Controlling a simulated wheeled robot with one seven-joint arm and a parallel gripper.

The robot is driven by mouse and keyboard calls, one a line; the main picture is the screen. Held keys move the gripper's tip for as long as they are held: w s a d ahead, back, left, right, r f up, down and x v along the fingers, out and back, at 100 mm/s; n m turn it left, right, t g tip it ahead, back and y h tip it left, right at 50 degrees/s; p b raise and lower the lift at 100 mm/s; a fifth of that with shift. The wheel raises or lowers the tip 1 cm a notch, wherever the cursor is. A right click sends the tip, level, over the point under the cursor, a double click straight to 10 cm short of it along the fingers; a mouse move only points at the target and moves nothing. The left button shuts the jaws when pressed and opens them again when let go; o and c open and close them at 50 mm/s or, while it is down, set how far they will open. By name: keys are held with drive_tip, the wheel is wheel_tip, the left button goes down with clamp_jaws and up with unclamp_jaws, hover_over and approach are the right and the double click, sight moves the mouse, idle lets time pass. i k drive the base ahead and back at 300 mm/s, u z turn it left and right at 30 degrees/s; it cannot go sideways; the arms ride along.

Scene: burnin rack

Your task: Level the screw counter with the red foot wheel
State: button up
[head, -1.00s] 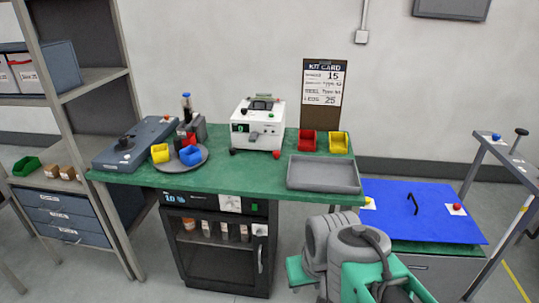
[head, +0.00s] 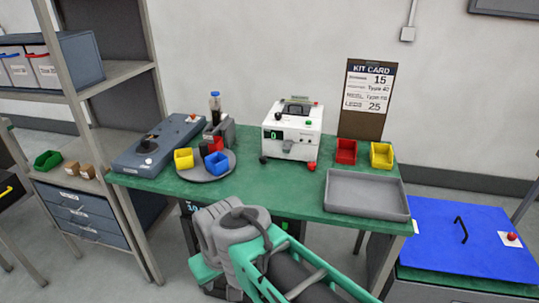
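The screw counter (head: 292,147) is a white box with a green display, standing at the back middle of the green bench. The red foot wheel (head: 311,166) is at its front right bottom corner. A black foot (head: 263,160) shows at its front left. Whether the counter is tilted is too small to tell. My gripper is not in view; only grey and teal links of my arm show low in the middle, in front of the bench and apart from the counter in the picture.
The green bench (head: 270,196) is bare in front of the counter. A grey tray (head: 366,192) lies right, with red (head: 346,151) and yellow (head: 381,155) bins behind. A round turntable (head: 205,173) with small bins is left. A kit card (head: 366,98) stands behind.

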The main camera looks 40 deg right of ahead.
sight(311, 166)
drive_tip(key=z, duration=0.15)
drive_tip(key=i, duration=0.9)
drive_tip(key=z, duration=0.65)
drive_tip(key=i, duration=0.35)
drive_tip(key=z, duration=0.35)
